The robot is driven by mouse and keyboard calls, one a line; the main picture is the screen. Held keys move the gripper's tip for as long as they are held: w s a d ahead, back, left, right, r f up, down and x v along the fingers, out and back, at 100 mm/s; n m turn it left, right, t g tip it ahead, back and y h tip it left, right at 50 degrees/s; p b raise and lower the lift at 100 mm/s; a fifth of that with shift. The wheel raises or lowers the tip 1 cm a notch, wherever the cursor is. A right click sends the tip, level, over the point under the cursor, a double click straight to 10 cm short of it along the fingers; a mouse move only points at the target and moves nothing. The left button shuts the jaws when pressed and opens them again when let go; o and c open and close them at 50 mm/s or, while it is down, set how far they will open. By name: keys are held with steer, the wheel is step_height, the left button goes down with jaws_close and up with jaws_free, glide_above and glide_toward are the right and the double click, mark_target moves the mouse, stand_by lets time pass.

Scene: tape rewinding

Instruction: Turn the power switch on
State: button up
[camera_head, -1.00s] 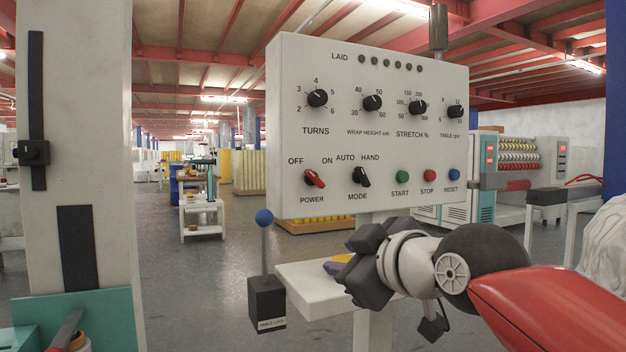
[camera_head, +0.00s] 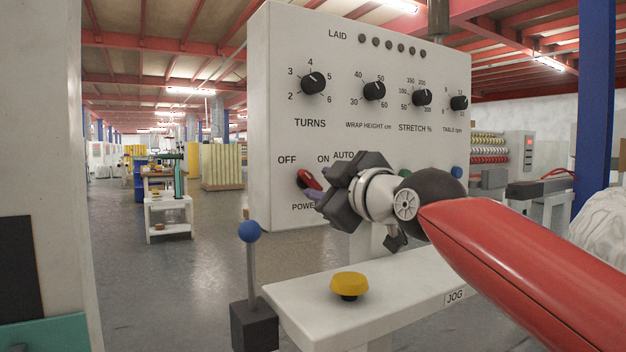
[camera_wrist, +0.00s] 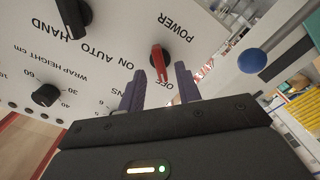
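The red power switch (camera_head: 309,180) is on the white control panel (camera_head: 350,130), below the OFF and ON labels, its red bar slanted toward OFF. It also shows in the wrist view (camera_wrist: 159,62). My gripper (camera_head: 310,190) is in front of the panel at the switch, partly covering the POWER label. In the wrist view my two purple fingers (camera_wrist: 160,72) are spread, one on each side of the red bar, with gaps visible. I cannot tell whether either finger touches it. The MODE knob is hidden behind my gripper in the head view but shows in the wrist view (camera_wrist: 74,18).
Black dials (camera_head: 313,83) and a row of lamps sit higher on the panel. Below stand a shelf (camera_head: 380,305) with a yellow jog button (camera_head: 349,284) and a blue-knobbed lever (camera_head: 249,231).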

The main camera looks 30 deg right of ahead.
mark_target(314, 183)
steer(key=shift+w, duration=1.65)
steer(key=shift+c, duration=0.3)
steer(key=c, duration=0.5)
steer(key=shift+c, duration=0.2)
